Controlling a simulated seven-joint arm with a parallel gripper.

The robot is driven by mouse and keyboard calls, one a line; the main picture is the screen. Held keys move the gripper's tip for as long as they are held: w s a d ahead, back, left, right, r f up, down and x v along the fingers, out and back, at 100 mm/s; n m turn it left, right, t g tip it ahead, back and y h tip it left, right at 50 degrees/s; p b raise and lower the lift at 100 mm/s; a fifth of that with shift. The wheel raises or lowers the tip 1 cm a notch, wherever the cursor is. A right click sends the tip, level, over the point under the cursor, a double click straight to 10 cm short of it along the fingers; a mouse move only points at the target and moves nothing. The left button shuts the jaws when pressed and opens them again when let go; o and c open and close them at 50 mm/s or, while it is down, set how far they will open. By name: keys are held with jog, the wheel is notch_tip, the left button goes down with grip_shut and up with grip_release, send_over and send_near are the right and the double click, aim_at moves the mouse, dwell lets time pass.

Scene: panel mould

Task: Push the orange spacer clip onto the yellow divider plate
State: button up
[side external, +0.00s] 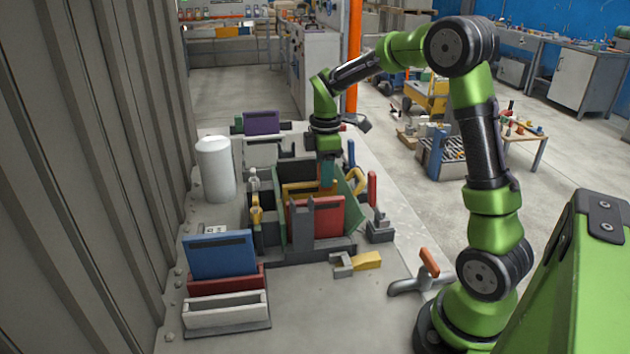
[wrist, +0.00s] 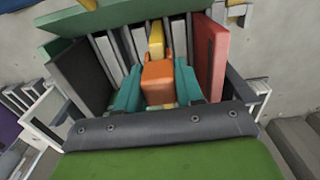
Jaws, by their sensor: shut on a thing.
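My gripper (wrist: 157,88) is shut on the orange spacer clip (wrist: 158,76), with one teal finger on each side of it. In the side external view my gripper (side external: 327,172) points down into the mould, and the clip (side external: 326,183) shows only in part between its fingers. The yellow divider plate (wrist: 156,38) stands on edge in the mould and its top edge runs in line with the clip. In the side external view the plate (side external: 297,190) stands behind the red plate. The clip is at the plate's top edge, but I cannot tell whether it is seated on it.
A red plate (side external: 318,218) and green mould walls (side external: 354,190) stand close around my gripper. Yellow clamps (side external: 257,213) flank the mould. A rack with a blue plate (side external: 222,256) is at front left, a white cylinder (side external: 215,168) behind it.

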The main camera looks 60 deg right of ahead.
jog(key=shift+f, duration=0.25)
jog(key=o, duration=1.1)
jog(key=shift+r, duration=0.1)
notch_tip(320, 180, up, 17)
jog(key=shift+f, duration=0.15)
